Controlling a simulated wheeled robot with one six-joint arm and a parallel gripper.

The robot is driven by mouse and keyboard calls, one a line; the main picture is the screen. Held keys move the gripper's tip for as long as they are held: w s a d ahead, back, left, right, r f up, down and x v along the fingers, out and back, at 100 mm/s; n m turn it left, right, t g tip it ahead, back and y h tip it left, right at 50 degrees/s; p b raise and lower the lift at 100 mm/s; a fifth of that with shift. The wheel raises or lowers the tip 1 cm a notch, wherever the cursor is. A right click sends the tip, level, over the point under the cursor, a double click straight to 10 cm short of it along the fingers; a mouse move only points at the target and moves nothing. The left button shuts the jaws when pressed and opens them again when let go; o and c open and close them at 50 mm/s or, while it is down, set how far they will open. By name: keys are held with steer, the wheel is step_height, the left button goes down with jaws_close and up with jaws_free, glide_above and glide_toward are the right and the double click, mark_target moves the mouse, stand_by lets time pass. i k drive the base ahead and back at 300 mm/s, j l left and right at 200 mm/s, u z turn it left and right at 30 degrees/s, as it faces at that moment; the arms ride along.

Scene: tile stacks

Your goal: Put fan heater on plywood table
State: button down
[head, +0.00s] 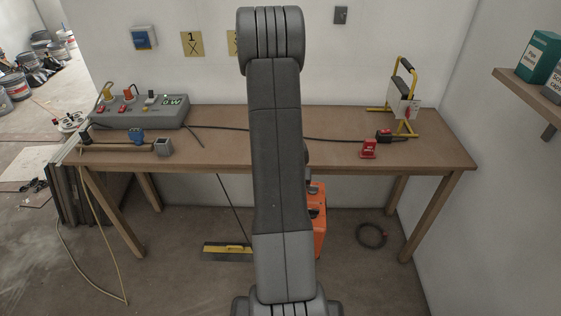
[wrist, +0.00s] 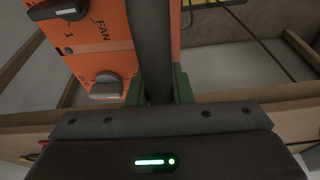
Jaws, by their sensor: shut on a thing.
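The fan heater (head: 318,222) is orange with dark parts. In the head view it shows beside my arm, just below the table's front edge in the picture, partly hidden by the arm. In the wrist view its orange panel (wrist: 95,45) shows "FAN" lettering and dark knobs. My gripper (wrist: 160,90) is shut on the heater's dark bar, between greenish fingertips. The plywood table (head: 220,153) stands against the wall, its brown top behind my arm.
On the table, a grey power box (head: 140,112) and small tools are at left. A red block (head: 368,149), a dark plug and a yellow-framed lamp (head: 400,103) are at right. A black cable crosses the top.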

mark_target(236, 138)
steer(key=i+u, duration=0.1)
steer(key=u, duration=1.55)
steer(key=i+l, duration=0.1)
steer(key=l, duration=0.55)
steer(key=i+u, duration=0.05)
steer(key=i, duration=0.05)
